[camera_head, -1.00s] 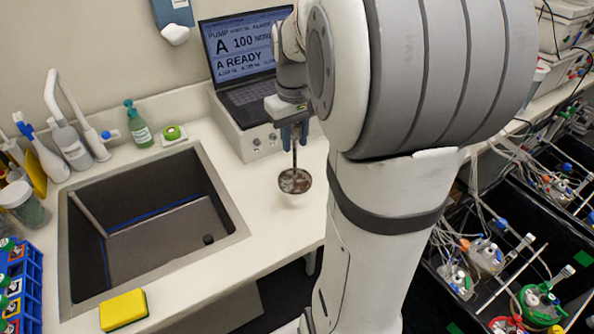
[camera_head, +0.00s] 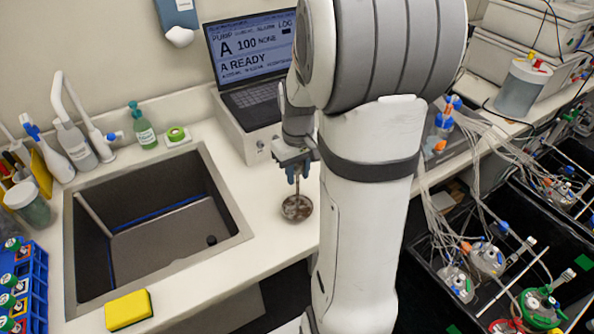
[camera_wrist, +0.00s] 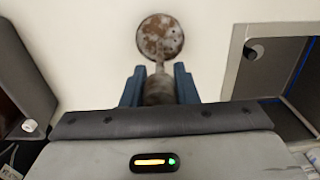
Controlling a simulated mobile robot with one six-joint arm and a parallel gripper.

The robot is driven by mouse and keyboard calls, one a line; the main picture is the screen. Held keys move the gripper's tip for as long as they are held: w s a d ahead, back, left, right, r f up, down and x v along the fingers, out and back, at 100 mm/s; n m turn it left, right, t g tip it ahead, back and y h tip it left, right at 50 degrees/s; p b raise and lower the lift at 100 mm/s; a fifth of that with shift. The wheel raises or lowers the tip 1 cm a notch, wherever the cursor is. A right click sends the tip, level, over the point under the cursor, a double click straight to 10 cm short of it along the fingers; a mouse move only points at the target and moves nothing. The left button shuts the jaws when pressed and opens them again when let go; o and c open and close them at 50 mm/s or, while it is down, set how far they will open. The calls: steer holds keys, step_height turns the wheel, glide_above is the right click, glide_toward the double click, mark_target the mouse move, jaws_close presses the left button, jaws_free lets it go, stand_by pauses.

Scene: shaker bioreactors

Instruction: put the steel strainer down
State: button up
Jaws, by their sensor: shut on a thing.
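The steel strainer (camera_head: 297,208) is a small round dish with brown stains, on a thin upright handle. My gripper (camera_head: 296,172) is shut on its handle, with blue fingers on both sides. In the wrist view the strainer's round head (camera_wrist: 160,37) lies beyond the fingers of my gripper (camera_wrist: 160,88). The head is over the white counter (camera_head: 262,222), right of the sink. I cannot tell whether it touches the counter or hangs just above it.
The dark sink (camera_head: 240,238) is to the left. The laptop on its white box (camera_head: 232,128) stands behind. A yellow sponge (camera_head: 128,310) lies at the front left, with a blue rack (camera_head: 38,285) beyond it. Bare counter surrounds the strainer.

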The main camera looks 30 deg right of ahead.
steer(key=shift+f, duration=0.2)
steer(key=o, duration=1)
steer(key=shift+r, duration=0.1)
step_height(320, 180, up, 12)
steer(key=shift+f+b, duration=0.2)
steer(key=shift+b, duration=0.2)
steer(key=shift+a+r, duration=0.1)
steer(key=shift+r, duration=0.15)
steer(key=s+a+f+t, duration=0.1)
steer(key=s+a, duration=0.3)
steer(key=s+a+t, duration=0.1)
steer(key=s+a, duration=0.3)
steer(key=s+a+f+t, duration=0.1)
steer(key=s+a, duration=0.3)
steer(key=s, duration=0.1)
steer(key=shift+a+f, duration=0.15)
steer(key=shift+f, duration=0.2)
